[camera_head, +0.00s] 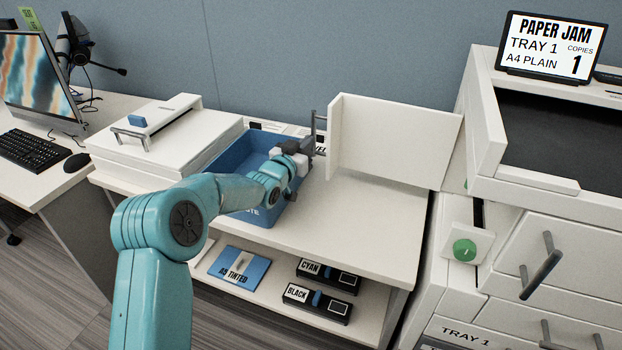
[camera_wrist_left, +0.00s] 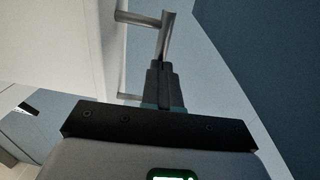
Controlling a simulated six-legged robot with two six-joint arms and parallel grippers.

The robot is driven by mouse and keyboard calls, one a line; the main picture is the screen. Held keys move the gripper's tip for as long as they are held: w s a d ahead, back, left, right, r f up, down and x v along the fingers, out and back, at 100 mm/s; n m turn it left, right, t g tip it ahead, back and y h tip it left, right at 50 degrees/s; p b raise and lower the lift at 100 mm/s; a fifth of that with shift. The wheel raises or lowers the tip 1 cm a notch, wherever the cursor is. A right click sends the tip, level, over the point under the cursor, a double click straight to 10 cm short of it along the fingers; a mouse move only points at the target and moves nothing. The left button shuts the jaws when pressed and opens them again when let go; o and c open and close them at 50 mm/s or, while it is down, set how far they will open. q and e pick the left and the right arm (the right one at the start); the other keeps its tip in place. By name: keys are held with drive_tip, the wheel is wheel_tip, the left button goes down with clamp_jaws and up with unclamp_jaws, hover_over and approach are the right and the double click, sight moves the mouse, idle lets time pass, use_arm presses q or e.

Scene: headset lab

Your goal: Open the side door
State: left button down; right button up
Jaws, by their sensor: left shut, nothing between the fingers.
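The side door (camera_head: 395,142) is a white panel standing out from the left side of the printer (camera_head: 480,130), open over the side table. Its grey bar handle (camera_head: 315,128) is near the panel's left end, and shows in the left wrist view (camera_wrist_left: 167,32) beside the white door face (camera_wrist_left: 70,50). My left gripper (camera_head: 300,150) is at the handle. In the left wrist view its fingers (camera_wrist_left: 163,80) are closed together with nothing between them, close against the bar; I cannot tell whether they touch it. My right gripper is not in view.
A blue bin (camera_head: 225,155) stands under my left forearm on the side table (camera_head: 350,215). A white tray unit (camera_head: 160,135) is left of it. Black and cyan cartridges (camera_head: 318,302) lie on the lower shelf. A green knob (camera_head: 464,250) is on the printer's front. The tabletop before the door is clear.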

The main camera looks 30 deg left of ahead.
use_arm(q)
drive_tip(key=shift+s+a, duration=0.2)
drive_tip(key=shift+s, duration=0.05)
drive_tip(key=s+b, duration=0.1)
drive_tip(key=s, duration=1.5)
drive_tip(key=shift+s+a, duration=0.15)
